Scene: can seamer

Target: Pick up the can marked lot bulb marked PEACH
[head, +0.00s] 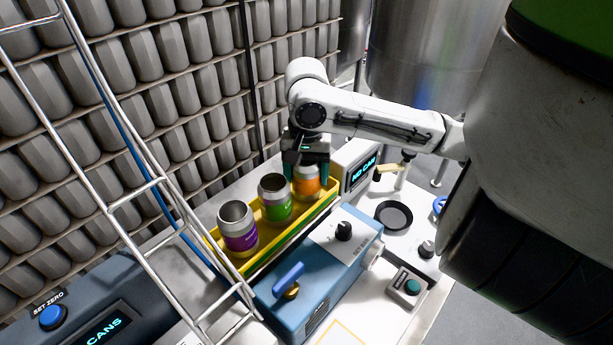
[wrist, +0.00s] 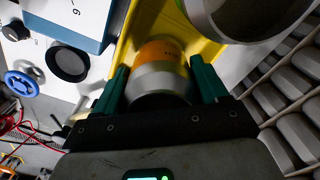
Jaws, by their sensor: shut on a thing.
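Three open cans stand in a row in a yellow tray (head: 247,262) in the head view. One has a purple label (head: 241,241), one a green label (head: 277,208), and the far one, an orange-label can (head: 306,186), is at the right end. My gripper (head: 306,168) is over the orange can from above, its green fingers on either side. In the wrist view the orange can (wrist: 160,52) sits between the green fingers (wrist: 162,88), which are shut on it. The label text is too small to read. The can still appears to be within the tray.
A blue machine (head: 318,268) with a black knob and blue lever stands right in front of the tray. A "NO CAN" display (head: 361,171) is close behind the orange can. A black round dish (head: 394,215) lies to the right. A ladder-like metal frame (head: 150,185) crosses the left.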

